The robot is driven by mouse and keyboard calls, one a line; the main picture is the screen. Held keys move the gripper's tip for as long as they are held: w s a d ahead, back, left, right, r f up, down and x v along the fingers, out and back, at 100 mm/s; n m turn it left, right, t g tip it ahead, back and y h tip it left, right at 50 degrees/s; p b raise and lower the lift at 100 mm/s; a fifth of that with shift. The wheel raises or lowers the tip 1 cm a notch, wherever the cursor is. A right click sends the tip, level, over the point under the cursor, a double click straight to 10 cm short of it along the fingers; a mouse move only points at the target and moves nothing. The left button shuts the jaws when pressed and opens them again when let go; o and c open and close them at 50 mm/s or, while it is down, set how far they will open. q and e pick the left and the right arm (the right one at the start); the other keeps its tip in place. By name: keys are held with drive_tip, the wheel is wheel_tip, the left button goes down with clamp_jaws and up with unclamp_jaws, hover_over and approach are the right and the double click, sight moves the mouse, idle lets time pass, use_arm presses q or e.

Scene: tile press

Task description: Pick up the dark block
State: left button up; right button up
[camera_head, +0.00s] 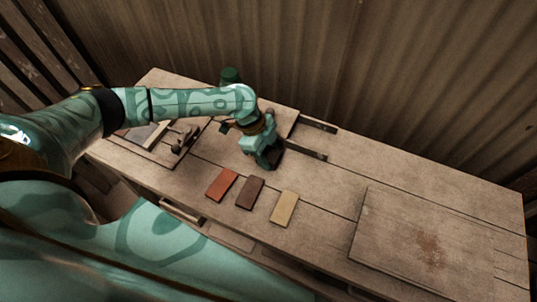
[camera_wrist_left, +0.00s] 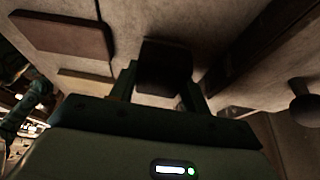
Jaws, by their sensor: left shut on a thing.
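The dark block (camera_wrist_left: 165,67) sits between the two fingers of my left gripper (camera_wrist_left: 160,88) in the left wrist view. The gripper is shut on it. In the head view my left gripper (camera_head: 270,163) points down over the middle of the bench, behind the row of flat tiles. The block is mostly hidden there by the gripper. I cannot tell whether it touches the bench. My right gripper is not in view.
A red tile (camera_head: 221,184), a brown tile (camera_head: 249,193) and a tan tile (camera_head: 284,209) lie in front of the gripper. Two dark rails (camera_head: 306,150) lie right of it. A wooden board (camera_head: 400,235) is at right. A metal-plated fixture (camera_head: 147,135) stands at left.

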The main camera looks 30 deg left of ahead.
use_arm(q)
drive_tip(key=s+r+p, duration=0.6)
drive_tip(key=s+r, duration=0.6)
drive_tip(key=s, duration=0.2)
drive_tip(key=shift+d, duration=0.45)
